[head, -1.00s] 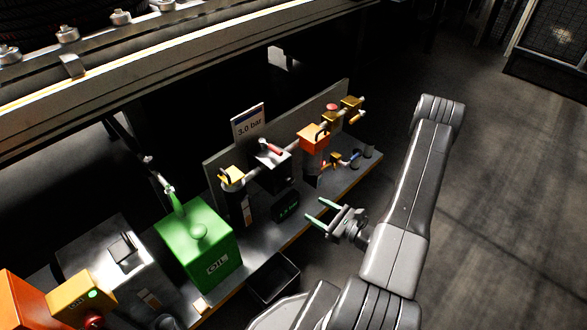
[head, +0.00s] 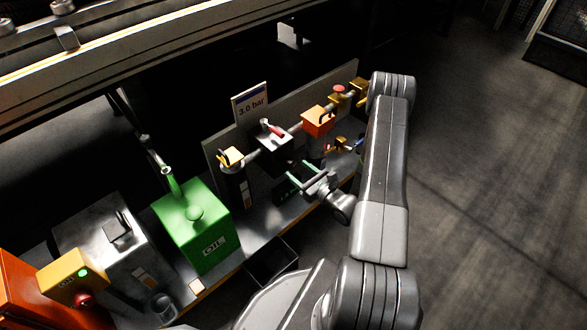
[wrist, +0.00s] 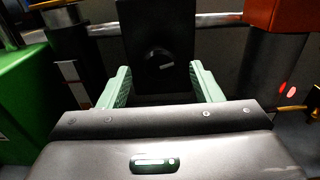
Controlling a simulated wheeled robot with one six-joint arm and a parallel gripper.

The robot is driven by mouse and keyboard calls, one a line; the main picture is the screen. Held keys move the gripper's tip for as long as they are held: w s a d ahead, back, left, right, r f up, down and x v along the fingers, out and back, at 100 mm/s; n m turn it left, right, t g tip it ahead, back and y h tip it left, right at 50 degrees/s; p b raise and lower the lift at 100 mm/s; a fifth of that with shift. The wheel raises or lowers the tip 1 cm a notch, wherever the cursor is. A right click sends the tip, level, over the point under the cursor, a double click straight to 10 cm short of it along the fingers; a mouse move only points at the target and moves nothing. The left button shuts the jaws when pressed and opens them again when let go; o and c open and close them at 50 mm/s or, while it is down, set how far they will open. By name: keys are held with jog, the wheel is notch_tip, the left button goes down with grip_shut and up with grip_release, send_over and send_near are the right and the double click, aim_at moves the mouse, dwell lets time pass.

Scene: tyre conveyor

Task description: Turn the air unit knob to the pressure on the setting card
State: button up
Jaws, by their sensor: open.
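The setting card (head: 251,104) stands above the back panel and reads 3.0 bar. The air unit (head: 275,141) is a row of fittings along a pipe in front of that panel. In the wrist view a dark round knob (wrist: 159,58) with a pale mark sits on a black block (wrist: 157,18). My gripper (head: 292,177) has two green fingers and is open. In the wrist view the gripper (wrist: 158,73) has one finger on each side of the knob and block, with gaps visible. The display seen earlier is mostly hidden behind my gripper.
A green oil can (head: 198,232) stands left of the air unit. An orange block (head: 318,120) and yellow fittings (head: 340,98) are to its right. An open black bin (head: 271,262) sits below the bench edge. Floor at right is clear.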

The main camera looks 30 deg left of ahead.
aim_at(293, 166)
jog(key=shift+x, duration=1.65)
jog(key=c, duration=1)
jog(key=shift+m+b, duration=0.3)
